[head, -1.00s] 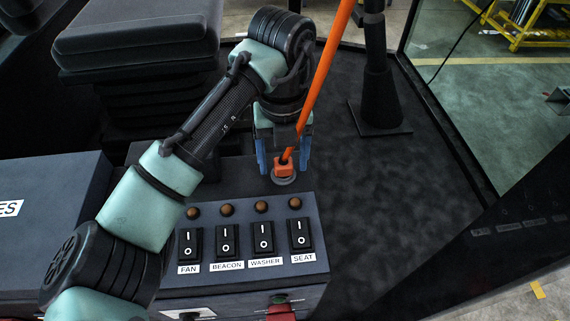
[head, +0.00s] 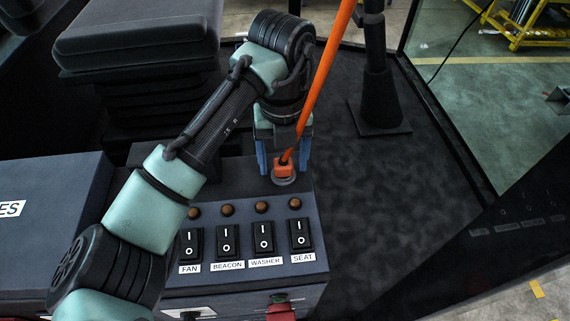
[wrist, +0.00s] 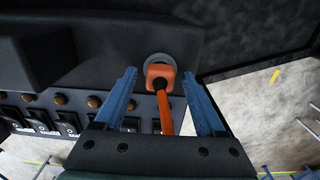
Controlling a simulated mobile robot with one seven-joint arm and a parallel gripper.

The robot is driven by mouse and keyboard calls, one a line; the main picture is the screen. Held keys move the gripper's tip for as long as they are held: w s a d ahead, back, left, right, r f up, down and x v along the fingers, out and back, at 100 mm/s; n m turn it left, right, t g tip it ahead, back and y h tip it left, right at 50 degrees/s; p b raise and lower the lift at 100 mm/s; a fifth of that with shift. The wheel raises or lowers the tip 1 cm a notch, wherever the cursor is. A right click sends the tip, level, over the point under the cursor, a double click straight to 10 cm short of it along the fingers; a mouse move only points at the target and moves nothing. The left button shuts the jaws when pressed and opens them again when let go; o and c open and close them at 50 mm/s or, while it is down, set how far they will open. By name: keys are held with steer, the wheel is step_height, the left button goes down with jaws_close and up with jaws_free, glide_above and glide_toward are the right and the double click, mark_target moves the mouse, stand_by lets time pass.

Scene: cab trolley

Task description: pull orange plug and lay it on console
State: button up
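The orange plug (head: 283,167) sits at a round grey socket (head: 285,180) on the top of the dark console (head: 240,182), behind the switch row. Its orange cable (head: 318,85) rises from it up and to the right. My gripper (head: 284,172) points down with its two blue fingers on either side of the plug. In the wrist view the plug (wrist: 160,76) lies just beyond and between the fingertips (wrist: 158,72), with a gap on both sides. The gripper is open and does not touch the plug there. The cable (wrist: 165,112) runs back between the fingers.
Rocker switches (head: 244,239) labelled FAN, BEACON, WASHER and SEAT and brown round knobs (head: 227,210) are in front of the plug. A seat (head: 140,35) stands behind at left. A black post (head: 376,90) is at right. A dark box (head: 50,215) lies left.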

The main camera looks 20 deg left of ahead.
mark_target(283, 162)
jaws_close()
steer(key=shift+r, duration=0.1)
stand_by(0.3)
steer(key=shift+r+p, duration=2.55)
steer(key=shift+r, duration=0.35)
